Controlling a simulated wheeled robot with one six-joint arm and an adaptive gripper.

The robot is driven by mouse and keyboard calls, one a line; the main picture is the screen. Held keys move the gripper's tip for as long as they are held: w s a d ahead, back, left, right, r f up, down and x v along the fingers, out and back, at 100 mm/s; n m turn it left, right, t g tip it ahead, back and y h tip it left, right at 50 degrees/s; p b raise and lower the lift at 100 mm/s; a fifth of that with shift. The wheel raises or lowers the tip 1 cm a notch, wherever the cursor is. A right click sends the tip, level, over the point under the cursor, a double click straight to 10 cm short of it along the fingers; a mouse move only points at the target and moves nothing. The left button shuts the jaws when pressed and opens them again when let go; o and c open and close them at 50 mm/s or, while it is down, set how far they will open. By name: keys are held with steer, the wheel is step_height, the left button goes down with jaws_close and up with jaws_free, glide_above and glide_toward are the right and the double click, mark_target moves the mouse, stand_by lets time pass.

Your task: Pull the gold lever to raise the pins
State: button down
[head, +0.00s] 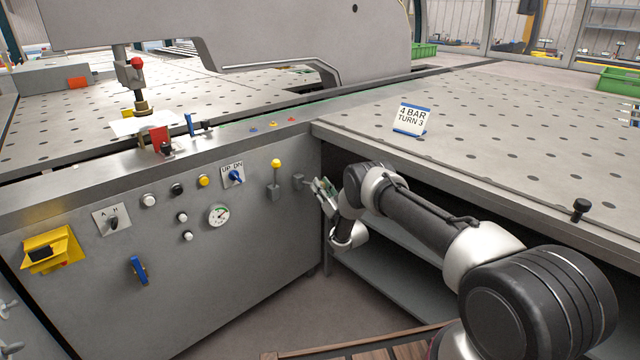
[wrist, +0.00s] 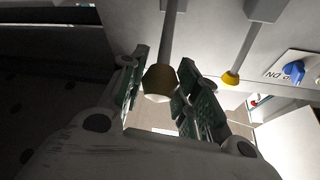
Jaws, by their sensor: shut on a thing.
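In the wrist view, the gold lever (wrist: 160,78) has a grey shaft and a rounded gold knob. My gripper (wrist: 161,85) is shut on this knob, with one green-padded finger at each side. In the head view, my gripper (head: 323,191) is at the right end of the grey control panel (head: 250,245), next to a grey lever mount (head: 298,181). The gold knob is hidden by the fingers there. The pins cannot be made out among the holes of the perforated table (head: 500,140).
A second lever with a yellow knob (head: 275,163) stands just left of my gripper; it also shows in the wrist view (wrist: 230,78). A blue UP/DN switch (head: 236,176) and a gauge (head: 218,215) are further left. The table edge and a shelf (head: 390,265) lie close around my arm.

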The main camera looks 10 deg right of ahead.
steer(key=shift+f, duration=0.3)
steer(key=c, duration=1.3)
jaws_free()
steer(key=shift+o, duration=1.3)
steer(key=v, duration=1.2)
